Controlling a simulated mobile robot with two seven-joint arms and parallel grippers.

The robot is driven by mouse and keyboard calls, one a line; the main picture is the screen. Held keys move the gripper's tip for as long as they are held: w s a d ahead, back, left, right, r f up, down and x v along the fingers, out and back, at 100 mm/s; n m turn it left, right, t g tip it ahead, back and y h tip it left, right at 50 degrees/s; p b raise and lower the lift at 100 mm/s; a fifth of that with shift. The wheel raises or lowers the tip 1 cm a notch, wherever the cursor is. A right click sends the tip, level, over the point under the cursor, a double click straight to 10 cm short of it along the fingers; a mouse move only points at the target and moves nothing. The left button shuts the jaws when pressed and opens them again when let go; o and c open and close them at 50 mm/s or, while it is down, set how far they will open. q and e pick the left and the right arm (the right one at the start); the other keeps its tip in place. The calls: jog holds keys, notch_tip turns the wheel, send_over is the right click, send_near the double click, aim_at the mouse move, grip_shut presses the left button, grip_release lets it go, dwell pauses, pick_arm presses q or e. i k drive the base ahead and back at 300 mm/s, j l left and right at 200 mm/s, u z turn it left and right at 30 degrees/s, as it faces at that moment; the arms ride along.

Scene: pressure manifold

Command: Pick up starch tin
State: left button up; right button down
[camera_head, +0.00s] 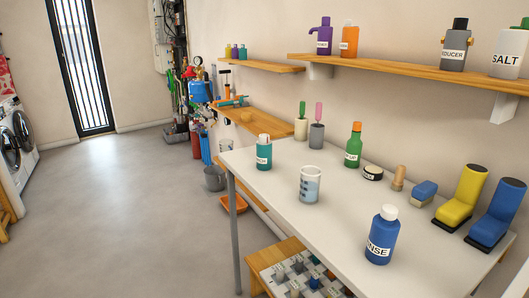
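No label in the camera_head view can be read as starch, so I cannot tell which thing is the starch tin. The only flat round tin (372,173) is small, with a pale lid and a dark label too small to read. It sits on the white table (290,222), right of a green bottle (353,146) with an orange cap. On the wall shelf at the top right stands a white container (509,53) labelled SALT. Neither of my grippers is in view.
A teal bottle (264,152), a measuring beaker (310,184) and a blue bottle (382,236) stand on the table. A wooden brush (398,178), a blue block (424,191) and yellow (463,198) and blue (498,214) shoe-like items stand right. Open floor (120,200) lies left.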

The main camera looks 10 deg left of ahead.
aim_at(263, 151)
jog(key=i+j, duration=0.2)
jog(key=j, duration=0.2)
jog(key=i+j, duration=0.15)
jog(key=j, duration=0.2)
jog(key=i+j, duration=0.2)
jog(key=j, duration=0.2)
jog(key=i+j, duration=0.15)
jog(key=j, duration=0.2)
